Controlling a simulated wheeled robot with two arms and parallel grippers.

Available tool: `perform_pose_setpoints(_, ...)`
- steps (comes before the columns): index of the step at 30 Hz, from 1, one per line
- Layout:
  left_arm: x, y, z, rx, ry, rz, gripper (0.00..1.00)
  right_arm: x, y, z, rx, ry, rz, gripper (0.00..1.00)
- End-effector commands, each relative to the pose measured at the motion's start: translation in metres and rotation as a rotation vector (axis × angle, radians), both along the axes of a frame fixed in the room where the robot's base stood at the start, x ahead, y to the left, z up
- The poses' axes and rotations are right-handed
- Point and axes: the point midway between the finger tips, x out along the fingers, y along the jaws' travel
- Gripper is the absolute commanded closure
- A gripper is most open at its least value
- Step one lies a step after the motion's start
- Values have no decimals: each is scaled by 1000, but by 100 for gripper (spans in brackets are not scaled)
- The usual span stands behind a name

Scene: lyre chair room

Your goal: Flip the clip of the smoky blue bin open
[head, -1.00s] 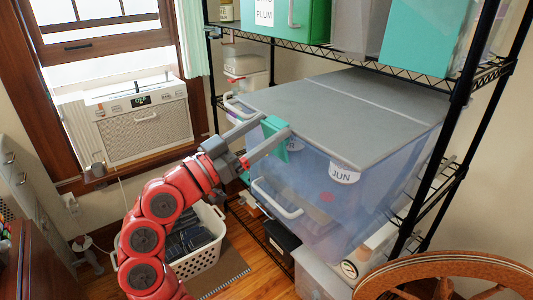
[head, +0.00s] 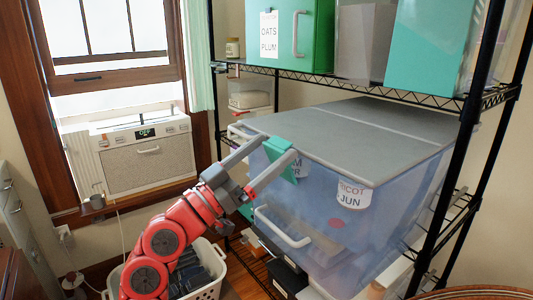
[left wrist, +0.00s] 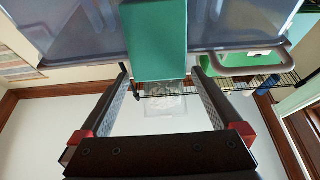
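The smoky blue bin (head: 325,215) is see-through, with a flat grey lid (head: 370,125), and stands on the wire rack. Its teal clip (head: 280,158) sits at the lid's front edge and hangs down over the bin's wall. In the left wrist view the clip (left wrist: 157,40) is a broad green flap reaching down to the fingertips. My left gripper (head: 279,146) is open, with one finger on each side of the clip. I cannot tell whether either finger touches it. The left wrist view shows the spread fingers (left wrist: 160,72) too. My right gripper is not in view.
A white handle (head: 282,228) sticks out from the bin's front below the clip. Green boxes (head: 325,35) stand on the shelf above. A black rack post (head: 455,170) is at the right. A white basket (head: 207,290) is on the floor below my arm.

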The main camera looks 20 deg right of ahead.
Motion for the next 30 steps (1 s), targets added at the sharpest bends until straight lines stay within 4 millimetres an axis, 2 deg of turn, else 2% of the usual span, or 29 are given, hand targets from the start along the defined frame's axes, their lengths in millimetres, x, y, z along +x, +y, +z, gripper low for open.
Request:
perform_pose_setpoints(5,-1,4,-2,-1,0,1,0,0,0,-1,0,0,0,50)
perform_pose_setpoints(8,-4,16,-8,-3,0,6,0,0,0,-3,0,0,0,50)
perform_pose_setpoints(11,-10,33,-18,-1,1,6,0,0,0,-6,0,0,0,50)
perform_pose_setpoints(21,-38,111,-55,-5,2,7,0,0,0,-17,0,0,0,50)
perform_pose_setpoints(27,-49,139,-69,-3,2,4,0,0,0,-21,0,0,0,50)
perform_pose_setpoints(30,-52,146,-73,-1,2,1,0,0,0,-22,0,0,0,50)
